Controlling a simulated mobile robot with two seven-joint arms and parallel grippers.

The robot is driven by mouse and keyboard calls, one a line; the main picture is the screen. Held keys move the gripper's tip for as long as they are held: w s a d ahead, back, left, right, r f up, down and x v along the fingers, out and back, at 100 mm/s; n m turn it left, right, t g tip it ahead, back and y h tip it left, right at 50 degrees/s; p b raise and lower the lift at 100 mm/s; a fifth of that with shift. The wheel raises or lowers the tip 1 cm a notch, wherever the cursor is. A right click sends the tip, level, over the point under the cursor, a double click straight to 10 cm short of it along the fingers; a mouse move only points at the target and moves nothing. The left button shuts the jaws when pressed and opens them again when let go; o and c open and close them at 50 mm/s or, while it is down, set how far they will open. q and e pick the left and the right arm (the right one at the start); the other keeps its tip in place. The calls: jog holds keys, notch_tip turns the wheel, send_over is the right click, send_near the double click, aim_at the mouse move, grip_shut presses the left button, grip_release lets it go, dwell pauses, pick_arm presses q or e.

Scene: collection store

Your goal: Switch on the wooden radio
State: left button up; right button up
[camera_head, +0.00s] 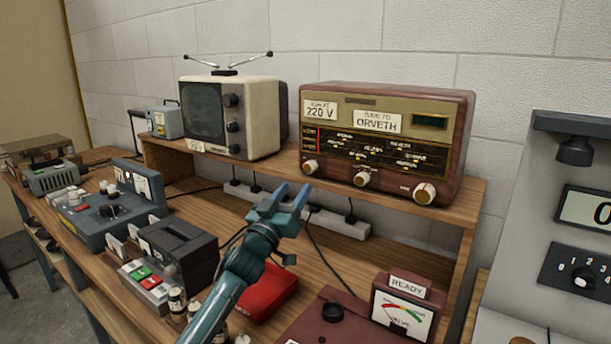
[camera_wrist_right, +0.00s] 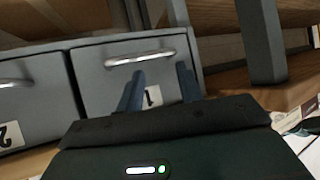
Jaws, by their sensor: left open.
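The wooden radio (camera_head: 464,130) stands on the raised shelf against the wall. Its front has three knobs: a left knob (camera_head: 310,166), a middle knob (camera_head: 362,179) and a right knob (camera_head: 424,193). Its small window (camera_head: 430,121) at upper right is dark. Labels on it read "220 V" and "TUNE TO ORVETH". My left gripper (camera_head: 290,194) is open and empty, in front of the shelf, below and left of the left knob and apart from the radio. My right gripper (camera_wrist_right: 160,86) is open and empty, facing grey drawers; it is outside the head view.
A cream television (camera_head: 262,115) stands left of the radio. A power strip (camera_head: 340,222) lies under the shelf (camera_head: 455,208). Below are a red case (camera_head: 268,292), a "READY" meter box (camera_head: 405,310) and a grey-blue device (camera_head: 90,225). Grey drawers (camera_wrist_right: 110,85) face the right wrist.

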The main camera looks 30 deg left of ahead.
aim_at(308, 170)
pick_arm(q)
jog(key=b+x, duration=0.1)
jog(key=x, duration=0.6)
jog(key=shift+c, duration=0.2)
jog(key=c, duration=1)
